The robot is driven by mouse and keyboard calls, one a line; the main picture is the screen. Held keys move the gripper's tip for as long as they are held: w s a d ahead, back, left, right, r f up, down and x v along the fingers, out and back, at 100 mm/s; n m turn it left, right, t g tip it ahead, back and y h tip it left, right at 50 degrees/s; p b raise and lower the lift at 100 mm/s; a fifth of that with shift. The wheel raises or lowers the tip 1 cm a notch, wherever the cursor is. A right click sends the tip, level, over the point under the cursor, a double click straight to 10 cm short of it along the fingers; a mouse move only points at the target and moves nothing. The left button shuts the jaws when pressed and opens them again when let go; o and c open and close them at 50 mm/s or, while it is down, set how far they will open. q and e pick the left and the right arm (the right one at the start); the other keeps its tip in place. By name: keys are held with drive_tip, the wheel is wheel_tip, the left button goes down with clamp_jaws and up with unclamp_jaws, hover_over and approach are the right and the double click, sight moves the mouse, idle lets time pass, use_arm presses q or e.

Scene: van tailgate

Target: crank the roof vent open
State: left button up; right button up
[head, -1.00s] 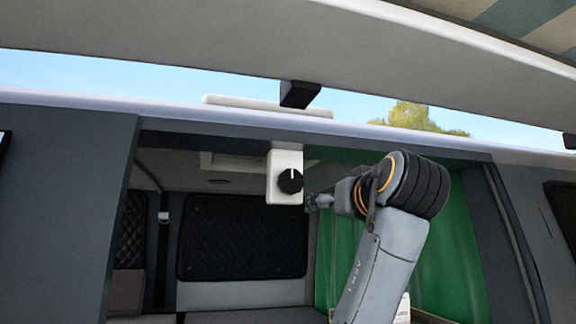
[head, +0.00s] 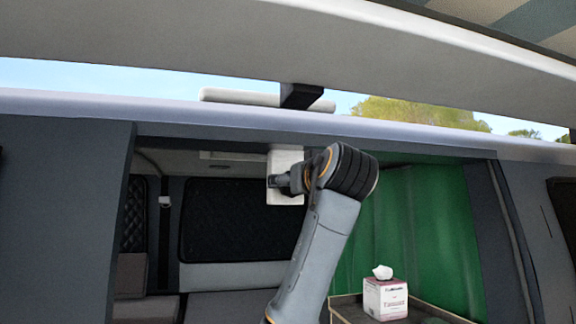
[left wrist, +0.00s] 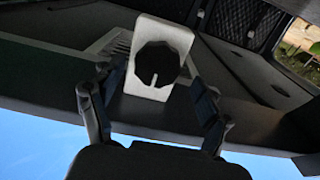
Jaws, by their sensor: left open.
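A white box (head: 285,160) hangs at the upper edge of the van opening. Its round black knob (left wrist: 157,65) shows in the left wrist view, with a white mark pointing down in that picture. In the head view my arm hides the knob. My left gripper (head: 279,182) is in front of the box. In the left wrist view the fingers of that gripper (left wrist: 157,79) are open, one on each side of the knob, with gaps visible. The white vent lid (head: 235,97) lies low and flat on the roof. My right gripper is not in view.
A raised tailgate (head: 230,52) spans the top, with a dark bracket (head: 300,95) below it. A tissue box (head: 385,298) stands on a shelf by a green curtain (head: 440,235). Dark quilted panels (head: 240,220) line the inside.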

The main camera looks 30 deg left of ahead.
use_arm(q)
drive_tip(key=shift+w+a, duration=0.5)
drive_tip(key=shift+d, duration=0.1)
drive_tip(key=c, duration=1.2)
